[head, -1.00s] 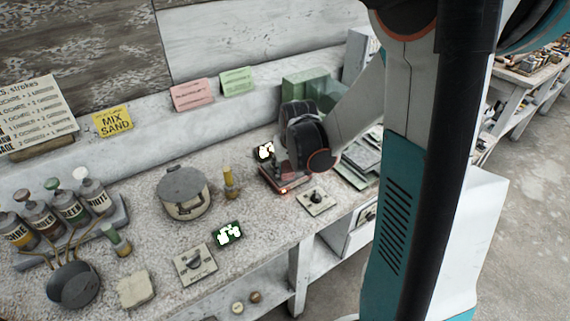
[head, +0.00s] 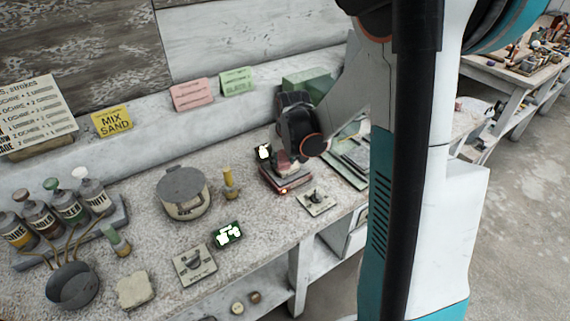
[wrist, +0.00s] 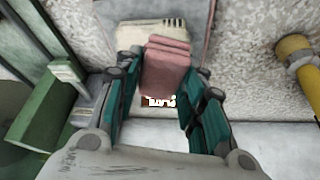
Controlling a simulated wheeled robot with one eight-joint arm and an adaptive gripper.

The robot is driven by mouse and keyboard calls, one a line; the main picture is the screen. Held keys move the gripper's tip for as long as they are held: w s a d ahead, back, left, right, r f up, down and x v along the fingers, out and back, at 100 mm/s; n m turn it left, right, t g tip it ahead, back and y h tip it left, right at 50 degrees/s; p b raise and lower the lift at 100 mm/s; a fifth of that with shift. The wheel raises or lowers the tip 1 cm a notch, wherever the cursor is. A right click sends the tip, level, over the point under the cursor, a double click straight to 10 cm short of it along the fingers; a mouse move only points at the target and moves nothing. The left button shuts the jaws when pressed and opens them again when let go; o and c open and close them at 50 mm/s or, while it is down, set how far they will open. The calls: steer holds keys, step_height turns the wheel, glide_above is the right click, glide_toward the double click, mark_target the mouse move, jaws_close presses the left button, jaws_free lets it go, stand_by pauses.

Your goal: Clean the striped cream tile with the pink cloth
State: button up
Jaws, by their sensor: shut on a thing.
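My gripper (head: 286,163) is over a low dark plate on the bench. In the wrist view my gripper (wrist: 165,72) is shut on the folded pink cloth (wrist: 167,62), which sits between its two teal fingers. A cream tile (wrist: 146,33) with dark stripes along its far edge shows behind and partly under the cloth. The cloth overlaps it in the picture; I cannot tell whether they touch. In the head view the cloth and tile are mostly hidden by my gripper.
A red light (head: 284,190) glows on the plate's front. A yellow-topped bottle (head: 230,182) and a lidded pot (head: 183,192) stand left. A knob panel (head: 316,201) lies close on the right. Green boxes (head: 307,82) stand behind, and flat sheets (head: 345,157) lie right.

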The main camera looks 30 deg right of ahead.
mark_target(293, 166)
steer(key=shift+s, duration=0.1)
steer(key=shift+s+a+r+p, duration=0.3)
steer(key=shift+s+r+p, duration=0.25)
steer(key=shift+s+r, duration=0.3)
steer(key=shift+s+f, duration=0.1)
steer(key=shift+f, duration=0.05)
steer(key=shift+d+f+b, duration=0.2)
steer(key=shift+d+b, duration=0.1)
steer(key=shift+d, duration=1.35)
steer(key=shift+f+b, duration=0.55)
steer(key=shift+f, duration=0.1)
steer(key=shift+a+r, duration=0.1)
